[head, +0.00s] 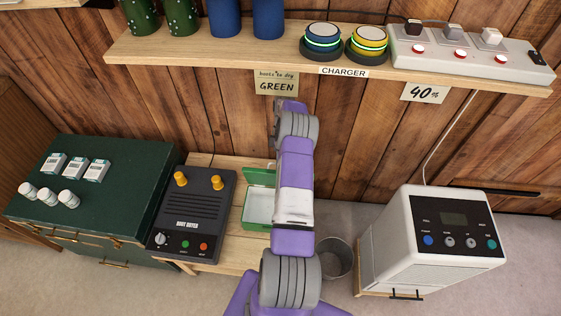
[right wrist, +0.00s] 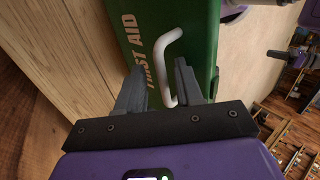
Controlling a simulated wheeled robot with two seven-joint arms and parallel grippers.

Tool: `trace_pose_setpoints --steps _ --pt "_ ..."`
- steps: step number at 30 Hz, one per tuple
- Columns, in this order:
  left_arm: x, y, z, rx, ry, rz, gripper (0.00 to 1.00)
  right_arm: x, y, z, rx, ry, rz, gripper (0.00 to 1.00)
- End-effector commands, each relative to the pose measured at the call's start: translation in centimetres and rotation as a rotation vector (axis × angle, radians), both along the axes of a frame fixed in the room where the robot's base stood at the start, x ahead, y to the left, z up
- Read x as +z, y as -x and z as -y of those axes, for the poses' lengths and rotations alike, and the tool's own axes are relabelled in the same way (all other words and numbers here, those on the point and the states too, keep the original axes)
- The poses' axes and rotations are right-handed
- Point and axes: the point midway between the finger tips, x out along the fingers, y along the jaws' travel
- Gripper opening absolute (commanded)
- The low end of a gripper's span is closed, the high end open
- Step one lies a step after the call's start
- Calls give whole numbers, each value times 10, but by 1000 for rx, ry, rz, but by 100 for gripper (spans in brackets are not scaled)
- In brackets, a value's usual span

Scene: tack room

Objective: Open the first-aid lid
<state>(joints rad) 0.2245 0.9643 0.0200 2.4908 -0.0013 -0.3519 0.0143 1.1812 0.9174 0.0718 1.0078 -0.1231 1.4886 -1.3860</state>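The green first-aid box stands on the wooden bench, left of my purple arm in the head view. Its green lid (head: 259,178) appears raised at the back, with a pale interior (head: 259,206) in front of it. My arm hides the box's right side. In the right wrist view, a green face of the box (right wrist: 150,35) carries the words FIRST AID and a white handle (right wrist: 165,55). My right gripper (right wrist: 160,85) is open, its fingers on either side of the handle's near end, with gaps visible. The head view does not show the right fingers. My left gripper is not in view.
A dark boot dryer (head: 193,215) stands just left of the box. A grey bin (head: 338,262) and a white appliance (head: 440,240) are to the right. A shelf (head: 210,52) with chargers crosses the wall above. A green cabinet (head: 120,170) is far left.

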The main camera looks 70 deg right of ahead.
Motion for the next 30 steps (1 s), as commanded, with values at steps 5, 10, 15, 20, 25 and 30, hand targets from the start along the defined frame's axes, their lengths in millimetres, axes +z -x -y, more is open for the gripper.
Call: trace_pose_setpoints --steps 5,10,15,20,25,30 --pt "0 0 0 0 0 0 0 2 -1 0 -1 1 2 36" --pt "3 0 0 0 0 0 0 12 -4 7 -2 3 4 36" --pt "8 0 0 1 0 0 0 32 -8 20 -2 4 4 36" --pt "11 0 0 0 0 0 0 48 -11 30 -1 3 3 36" --pt "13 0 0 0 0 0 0 59 -13 37 -1 2 3 36" --pt "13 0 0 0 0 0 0 64 -13 39 -1 2 1 36"
